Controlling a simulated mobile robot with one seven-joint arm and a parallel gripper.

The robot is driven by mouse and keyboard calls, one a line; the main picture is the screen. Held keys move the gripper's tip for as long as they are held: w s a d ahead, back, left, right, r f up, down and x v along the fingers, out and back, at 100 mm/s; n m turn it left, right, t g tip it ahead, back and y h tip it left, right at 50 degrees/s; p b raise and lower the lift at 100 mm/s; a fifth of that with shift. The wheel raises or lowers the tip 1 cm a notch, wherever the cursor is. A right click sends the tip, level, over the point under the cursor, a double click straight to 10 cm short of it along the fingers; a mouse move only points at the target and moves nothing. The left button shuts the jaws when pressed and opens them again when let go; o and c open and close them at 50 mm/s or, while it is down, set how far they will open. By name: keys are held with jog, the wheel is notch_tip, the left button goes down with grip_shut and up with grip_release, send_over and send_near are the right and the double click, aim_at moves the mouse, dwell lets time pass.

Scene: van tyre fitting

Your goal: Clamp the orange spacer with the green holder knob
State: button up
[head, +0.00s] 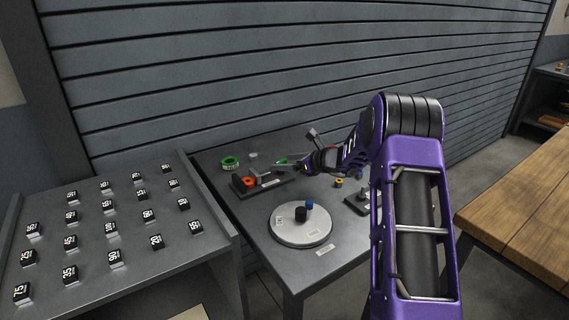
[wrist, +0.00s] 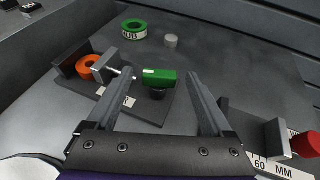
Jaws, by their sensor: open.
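The orange spacer (wrist: 92,66) sits in the dark holder (wrist: 146,112), between its end wall and a grey sliding block (wrist: 108,68). It also shows in the head view (head: 248,182). The green holder knob (wrist: 158,78) is at the other end of a thin screw. My gripper (wrist: 166,88) is open, with its two fingers on either side of the green knob and apart from it in the picture. Whether the block touches the spacer is hard to tell. In the head view my gripper (head: 297,165) is over the right end of the holder.
A green ring (wrist: 134,28) and a small grey cylinder (wrist: 171,40) stand behind the holder. A second fixture with a red knob (wrist: 306,145) is at the right. A round grey plate (head: 300,224) lies in front. A rack of numbered blocks (head: 110,229) is at the left.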

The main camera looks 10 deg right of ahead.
jog(key=shift+w+a+f, duration=0.1)
jog(key=shift+w+a, duration=0.1)
jog(key=shift+w, duration=0.05)
grip_shut()
jog(key=shift+d+n+g+y+p, duration=0.1)
jog(key=shift+n+g+y+p, duration=0.25)
jog(key=shift+p, duration=0.25)
jog(key=shift+n+g+y+p, duration=0.35)
jog(key=shift+n+y, duration=0.1)
jog(key=shift+n, duration=0.1)
grip_release()
